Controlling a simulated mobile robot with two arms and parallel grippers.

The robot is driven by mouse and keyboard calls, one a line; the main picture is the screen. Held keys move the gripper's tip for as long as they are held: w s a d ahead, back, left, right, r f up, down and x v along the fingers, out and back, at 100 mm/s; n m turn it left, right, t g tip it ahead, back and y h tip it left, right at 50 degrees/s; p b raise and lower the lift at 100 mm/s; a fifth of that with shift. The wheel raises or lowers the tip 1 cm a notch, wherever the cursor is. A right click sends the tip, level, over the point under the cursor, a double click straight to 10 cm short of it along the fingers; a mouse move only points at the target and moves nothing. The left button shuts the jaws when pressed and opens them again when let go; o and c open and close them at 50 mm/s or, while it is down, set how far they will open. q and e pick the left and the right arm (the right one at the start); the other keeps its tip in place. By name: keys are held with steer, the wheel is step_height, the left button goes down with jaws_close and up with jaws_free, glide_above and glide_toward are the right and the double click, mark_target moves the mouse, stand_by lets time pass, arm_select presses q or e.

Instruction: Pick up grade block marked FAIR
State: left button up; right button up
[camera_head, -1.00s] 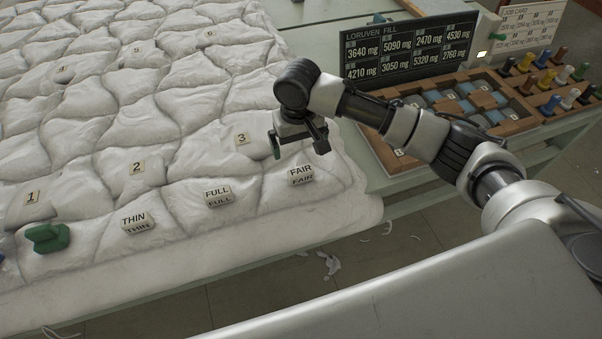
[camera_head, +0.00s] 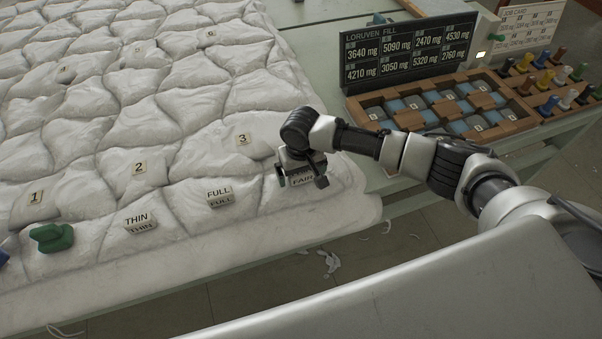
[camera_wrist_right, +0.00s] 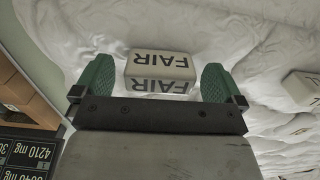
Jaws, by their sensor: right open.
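The white grade block marked FAIR (camera_head: 303,181) lies on the quilted duvet near its front right corner. In the head view my right gripper (camera_head: 303,181) is over it and hides its upper part. In the right wrist view the FAIR block (camera_wrist_right: 160,72) sits between the two green finger pads of my right gripper (camera_wrist_right: 158,82). The gripper is open, with a gap on each side of the block. My left gripper is not in view.
Blocks marked FULL (camera_head: 220,197) and THIN (camera_head: 140,221) lie to the left on the duvet (camera_head: 90,190), with a green piece (camera_head: 52,237) beyond. A wooden tray (camera_head: 440,105) and a display board (camera_head: 410,50) stand at the right.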

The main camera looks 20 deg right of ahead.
steer(key=shift+c, duration=0.3)
steer(key=c, duration=0.9)
steer(key=shift+r, duration=0.1)
steer(key=shift+c, duration=0.2)
